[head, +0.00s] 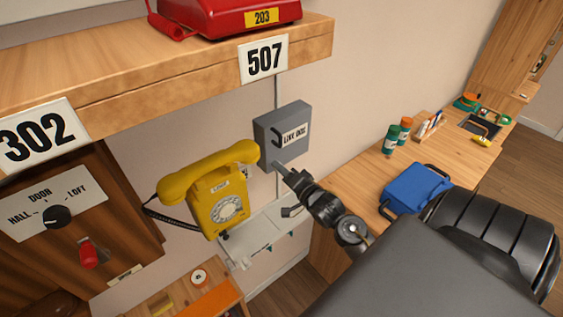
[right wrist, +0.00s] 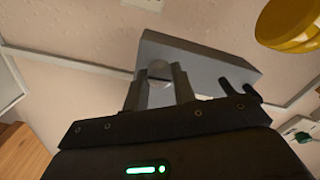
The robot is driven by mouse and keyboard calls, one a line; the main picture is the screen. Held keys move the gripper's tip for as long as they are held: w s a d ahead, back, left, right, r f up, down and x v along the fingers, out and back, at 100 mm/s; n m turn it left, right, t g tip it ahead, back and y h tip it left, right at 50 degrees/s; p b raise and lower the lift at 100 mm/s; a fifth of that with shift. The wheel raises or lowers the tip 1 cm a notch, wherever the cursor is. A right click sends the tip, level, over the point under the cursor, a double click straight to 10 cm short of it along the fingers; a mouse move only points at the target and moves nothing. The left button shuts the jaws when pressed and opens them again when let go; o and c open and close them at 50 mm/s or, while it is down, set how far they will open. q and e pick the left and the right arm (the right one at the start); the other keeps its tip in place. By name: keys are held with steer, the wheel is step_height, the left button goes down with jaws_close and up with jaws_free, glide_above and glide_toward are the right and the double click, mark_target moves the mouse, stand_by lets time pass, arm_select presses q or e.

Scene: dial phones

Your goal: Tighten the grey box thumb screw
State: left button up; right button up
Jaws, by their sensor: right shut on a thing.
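The grey box (head: 283,138), labelled "LINE BOX", is fixed on the wall beside the yellow phone. It also fills the middle of the right wrist view (right wrist: 205,68). My right gripper (head: 282,172) is just under the box's lower edge. In the right wrist view its two fingers (right wrist: 158,80) stand on either side of a small round grey thumb screw (right wrist: 159,69) at the box and are shut on it. The screw is hidden in the head view. How far in it sits cannot be told. My left gripper is not in view.
The yellow dial phone (head: 217,190) is close left of the box, with a dark hook on the box's front. A wooden shelf (head: 180,85) with a red phone (head: 225,15) is above. A desk with a blue case (head: 415,188) stands right.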

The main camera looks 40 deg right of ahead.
stand_by(0.4)
steer(key=o, duration=1)
steer(key=shift+s+a+b, duration=0.15)
steer(key=shift+s+b, duration=1.85)
steer(key=shift+s, duration=3.45)
